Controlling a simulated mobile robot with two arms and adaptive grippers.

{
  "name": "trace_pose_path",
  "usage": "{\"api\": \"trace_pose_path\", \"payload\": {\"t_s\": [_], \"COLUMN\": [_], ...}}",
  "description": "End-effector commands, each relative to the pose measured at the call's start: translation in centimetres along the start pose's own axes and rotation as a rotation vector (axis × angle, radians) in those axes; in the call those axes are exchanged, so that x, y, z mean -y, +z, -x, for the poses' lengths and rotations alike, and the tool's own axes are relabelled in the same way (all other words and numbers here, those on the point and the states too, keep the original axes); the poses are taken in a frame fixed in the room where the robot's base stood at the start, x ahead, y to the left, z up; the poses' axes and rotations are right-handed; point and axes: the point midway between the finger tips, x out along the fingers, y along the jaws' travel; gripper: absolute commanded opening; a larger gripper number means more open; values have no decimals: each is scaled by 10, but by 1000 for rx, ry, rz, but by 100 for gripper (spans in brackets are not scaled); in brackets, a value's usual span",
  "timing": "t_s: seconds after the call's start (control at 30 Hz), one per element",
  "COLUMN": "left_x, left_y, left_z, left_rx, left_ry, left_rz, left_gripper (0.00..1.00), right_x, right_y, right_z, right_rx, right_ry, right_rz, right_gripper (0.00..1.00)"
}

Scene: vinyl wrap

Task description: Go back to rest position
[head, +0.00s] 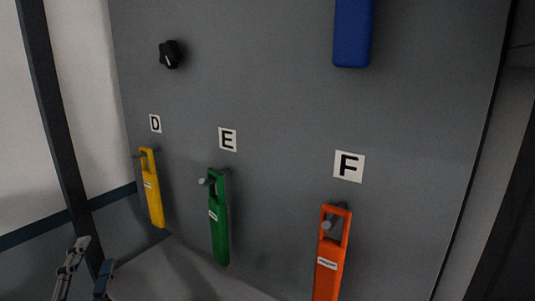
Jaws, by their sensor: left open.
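My left gripper (93,256) shows at the bottom left edge of the head view, with its two fingers apart and nothing between them. It is below and to the left of the yellow tool (155,204), apart from it. My right gripper is out of view.
A grey panel (270,100) fills most of the view. The yellow, green (219,236) and orange (328,280) tools hang from pegs below labels D, E and F. A blue piece (353,35) and a black knob (168,54) are higher up. A dark post (52,105) stands at left.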

Motion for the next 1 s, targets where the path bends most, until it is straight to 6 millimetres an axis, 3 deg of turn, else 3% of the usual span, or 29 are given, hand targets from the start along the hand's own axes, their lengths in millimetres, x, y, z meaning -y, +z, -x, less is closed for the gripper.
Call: {"api": "trace_pose_path", "payload": {"t_s": [0.1, 0.23, 0.37, 0.5, 0.7, 0.83, 1.0], "left_x": [-56, -121, -181, -234, -281, -296, -348], "left_y": [32, 54, 59, 49, 18, -9, 6], "left_z": [22, 61, 111, 175, 265, 320, 319], "left_rx": [178, 370, 549, 725, 934, 1048, 1062], "left_ry": [155, 334, 518, 719, 987, 1156, 1162], "left_rz": [189, 371, 521, 649, 771, 821, 803], "left_gripper": [48, 48, 48, 48, 48, 48, 48], "right_x": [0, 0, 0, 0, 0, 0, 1], "right_y": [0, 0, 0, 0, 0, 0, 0], "right_z": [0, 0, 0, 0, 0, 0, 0], "right_rx": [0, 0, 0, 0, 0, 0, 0], "right_ry": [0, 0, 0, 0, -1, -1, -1], "right_rz": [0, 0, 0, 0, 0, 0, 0], "right_gripper": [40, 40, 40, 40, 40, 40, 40]}}
